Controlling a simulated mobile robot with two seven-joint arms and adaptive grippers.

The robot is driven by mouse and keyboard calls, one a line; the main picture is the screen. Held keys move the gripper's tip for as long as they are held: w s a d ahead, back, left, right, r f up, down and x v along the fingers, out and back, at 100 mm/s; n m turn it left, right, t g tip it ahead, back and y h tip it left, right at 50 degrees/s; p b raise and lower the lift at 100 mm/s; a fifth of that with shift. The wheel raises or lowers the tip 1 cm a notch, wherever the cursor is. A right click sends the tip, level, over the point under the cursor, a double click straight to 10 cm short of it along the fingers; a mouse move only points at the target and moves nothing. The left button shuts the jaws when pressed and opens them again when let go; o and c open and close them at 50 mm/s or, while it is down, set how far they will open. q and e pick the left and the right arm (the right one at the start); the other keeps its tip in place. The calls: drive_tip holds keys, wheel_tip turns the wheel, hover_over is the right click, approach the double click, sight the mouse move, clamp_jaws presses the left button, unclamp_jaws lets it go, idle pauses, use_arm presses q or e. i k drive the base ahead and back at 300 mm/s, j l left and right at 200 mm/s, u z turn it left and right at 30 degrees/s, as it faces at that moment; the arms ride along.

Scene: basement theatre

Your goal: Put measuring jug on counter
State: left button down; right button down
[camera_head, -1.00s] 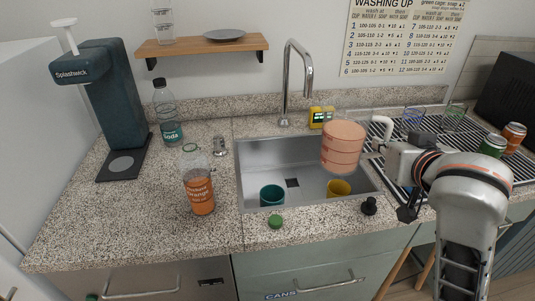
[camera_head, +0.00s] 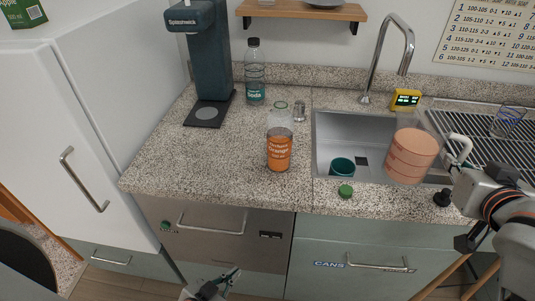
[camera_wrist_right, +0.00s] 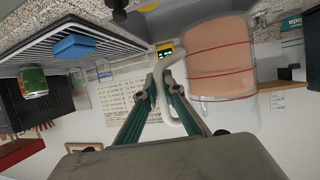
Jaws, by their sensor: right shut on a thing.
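The measuring jug (camera_head: 411,153) is clear, with pinkish contents, red lines and a white handle. It is held upright over the right side of the sink. My right gripper (camera_head: 457,164) is shut on its handle. In the right wrist view the jug (camera_wrist_right: 220,60) is at the upper right, and its handle runs between the fingers of my right gripper (camera_wrist_right: 164,88). The speckled counter (camera_head: 225,165) has bare stone left of the sink. My left gripper (camera_head: 222,284) is low in front of the cabinets, away from the jug; its opening is unclear.
An orange bottle (camera_head: 279,148), a soda bottle (camera_head: 255,80) and a soda maker (camera_head: 207,70) stand on the left counter. A green cap (camera_head: 345,191) lies at the sink's front edge. A teal cup (camera_head: 342,168) is in the sink (camera_head: 335,130). The tap (camera_head: 383,55) rises behind it.

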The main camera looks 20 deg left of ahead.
sight(218, 155)
drive_tip(key=k+j, duration=0.2)
drive_tip(key=j, duration=0.15)
drive_tip(key=k+j, duration=0.15)
drive_tip(key=j, duration=0.25)
drive_tip(key=k+j, duration=0.2)
drive_tip(key=j, duration=0.15)
drive_tip(key=j+u, duration=0.1)
drive_tip(key=j, duration=0.55)
drive_tip(key=i+j, duration=0.15)
drive_tip(key=j, duration=0.2)
drive_tip(key=i+j, duration=0.15)
drive_tip(key=j, duration=0.25)
drive_tip(key=i+j, duration=0.15)
drive_tip(key=j, duration=0.2)
drive_tip(key=j+u, duration=0.05)
